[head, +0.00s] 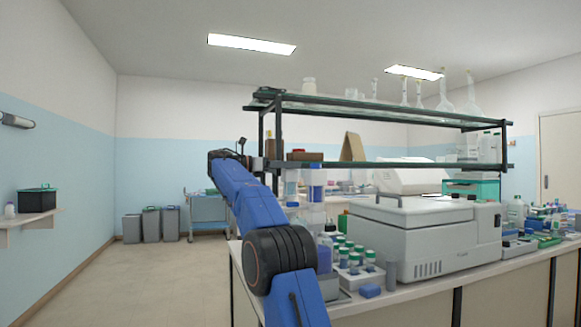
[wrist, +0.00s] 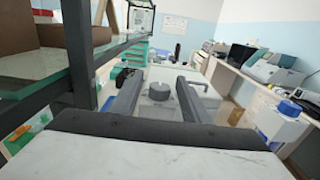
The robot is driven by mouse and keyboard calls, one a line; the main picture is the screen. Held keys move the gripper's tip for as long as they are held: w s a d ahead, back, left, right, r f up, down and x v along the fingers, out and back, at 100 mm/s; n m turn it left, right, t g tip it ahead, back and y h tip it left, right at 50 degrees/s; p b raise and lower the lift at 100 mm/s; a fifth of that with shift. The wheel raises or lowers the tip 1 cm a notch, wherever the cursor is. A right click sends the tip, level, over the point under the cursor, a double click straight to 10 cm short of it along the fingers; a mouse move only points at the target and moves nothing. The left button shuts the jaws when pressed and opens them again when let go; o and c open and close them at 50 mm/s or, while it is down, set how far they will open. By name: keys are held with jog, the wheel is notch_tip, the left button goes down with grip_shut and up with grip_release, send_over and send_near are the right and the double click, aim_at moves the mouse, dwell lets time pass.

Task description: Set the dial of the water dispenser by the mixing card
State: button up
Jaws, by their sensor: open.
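My gripper (wrist: 161,84) is open, its two dark fingers reaching forward in the wrist view. A dark grey round knob (wrist: 160,91) on a pale surface shows between the fingers. I cannot tell whether it is the water dispenser's dial, or whether the fingers touch it. No scale or setting can be read on it. In the head view, my blue arm rises at the left end of the bench, and its far end partly hides things there. A tan folded board (head: 353,147) stands on the lower shelf. I cannot tell whether it is the mixing card; no writing is readable.
A two-level shelf (head: 380,163) with dark posts stands over the bench; its edge is close on the left in the wrist view (wrist: 68,70). A large white machine (head: 425,235) and a rack of green-capped bottles (head: 348,262) stand on the bench. The floor (head: 165,275) at left is clear.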

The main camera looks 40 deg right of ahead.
jog(key=v, duration=1.7)
jog(key=s+f+m+t+y, duration=0.2)
jog(key=s+f+t+y, duration=0.55)
jog(key=s+f, duration=0.75)
jog(key=s+a+f+m+y, duration=0.3)
jog(key=s+a+f, duration=0.3)
jog(key=s+f, duration=0.6)
jog(key=s+a+f+m+t+y, duration=0.1)
jog(key=s+a+f+m+y, duration=0.2)
jog(key=s+f, duration=0.9)
jog(key=s+a+f+m+t+y, duration=0.1)
jog(key=s+a+f+m+y, duration=0.3)
jog(key=s+f, duration=0.7)
jog(key=shift+s+a+f+m, duration=0.45)
jog(key=shift+a+m, duration=0.95)
jog(key=shift+a, duration=0.9)
